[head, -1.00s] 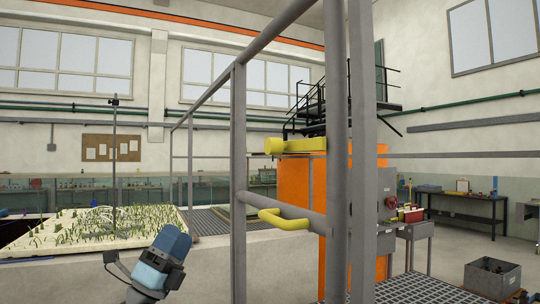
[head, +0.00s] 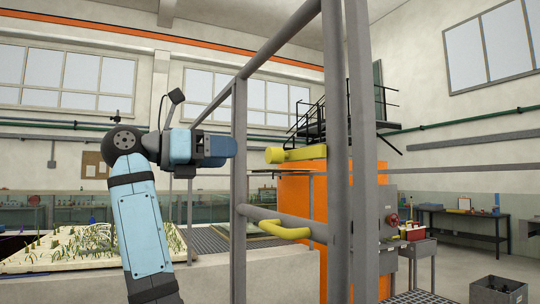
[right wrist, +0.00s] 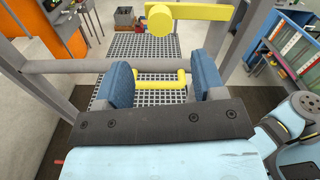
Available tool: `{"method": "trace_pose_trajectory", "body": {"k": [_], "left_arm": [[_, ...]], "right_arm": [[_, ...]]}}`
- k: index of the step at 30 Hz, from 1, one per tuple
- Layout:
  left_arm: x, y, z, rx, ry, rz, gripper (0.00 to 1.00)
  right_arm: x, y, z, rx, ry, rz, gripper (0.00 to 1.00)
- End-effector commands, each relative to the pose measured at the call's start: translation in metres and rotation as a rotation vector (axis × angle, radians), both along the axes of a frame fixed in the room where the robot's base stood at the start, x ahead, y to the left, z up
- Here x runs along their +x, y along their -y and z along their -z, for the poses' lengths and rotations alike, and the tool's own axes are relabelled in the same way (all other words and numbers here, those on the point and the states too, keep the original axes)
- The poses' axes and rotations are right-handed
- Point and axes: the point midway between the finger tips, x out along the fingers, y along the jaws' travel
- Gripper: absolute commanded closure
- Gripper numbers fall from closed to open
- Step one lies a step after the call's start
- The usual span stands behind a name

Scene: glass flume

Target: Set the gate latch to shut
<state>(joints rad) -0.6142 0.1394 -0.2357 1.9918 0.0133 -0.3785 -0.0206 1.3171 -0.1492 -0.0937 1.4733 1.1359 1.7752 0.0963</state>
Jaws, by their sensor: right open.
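The gate latch (head: 300,154) is a yellow bar with a thick round knob at its left end. It lies about level near the gate's grey posts. It also shows at the top of the right wrist view (right wrist: 190,16). A yellow U-shaped handle (head: 280,230) sits on the gate's grey rail, below the latch. My right gripper (head: 230,147) points right, just left of the latch knob in the picture, apart from it. In the right wrist view my blue fingers (right wrist: 162,82) are open and empty, with the handle visible beyond the gap. My left gripper is out of view.
A grey upright post (head: 239,200) and thick posts (head: 338,160) frame the gate. An orange cabinet (head: 300,195) stands behind it. A planted white bed (head: 80,247) is at the left. Metal grating (head: 415,297) lies beyond the gate, with a dark bin (head: 497,290) at right.

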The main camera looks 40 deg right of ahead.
Motion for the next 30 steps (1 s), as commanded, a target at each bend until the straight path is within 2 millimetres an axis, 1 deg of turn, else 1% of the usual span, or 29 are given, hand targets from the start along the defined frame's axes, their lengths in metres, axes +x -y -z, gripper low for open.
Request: {"method": "trace_pose_trajectory", "body": {"k": [1, 9, 12, 15, 20, 28, 29, 30], "left_arm": [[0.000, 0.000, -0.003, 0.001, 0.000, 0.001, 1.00], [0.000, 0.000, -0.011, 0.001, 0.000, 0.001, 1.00], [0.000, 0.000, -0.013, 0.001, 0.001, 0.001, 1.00], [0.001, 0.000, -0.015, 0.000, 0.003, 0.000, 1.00], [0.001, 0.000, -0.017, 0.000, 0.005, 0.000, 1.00], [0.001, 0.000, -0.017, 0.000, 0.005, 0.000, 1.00], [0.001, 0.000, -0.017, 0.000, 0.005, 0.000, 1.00], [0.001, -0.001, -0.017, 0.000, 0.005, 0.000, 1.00]], "right_arm": [[-0.003, 0.012, -0.001, 0.000, 0.000, 0.003, 0.37], [-0.021, 0.066, -0.001, -0.001, -0.001, 0.004, 0.37], [-0.026, 0.081, -0.001, -0.002, -0.002, 0.003, 0.37], [-0.029, 0.092, -0.001, -0.002, -0.002, 0.003, 0.37], [-0.031, 0.100, 0.000, -0.001, -0.003, 0.001, 0.37], [-0.031, 0.100, 0.000, -0.001, -0.003, 0.001, 0.37], [-0.031, 0.100, 0.000, -0.001, -0.003, 0.001, 0.44], [-0.031, 0.100, 0.000, -0.001, -0.003, 0.001, 0.53]]}}
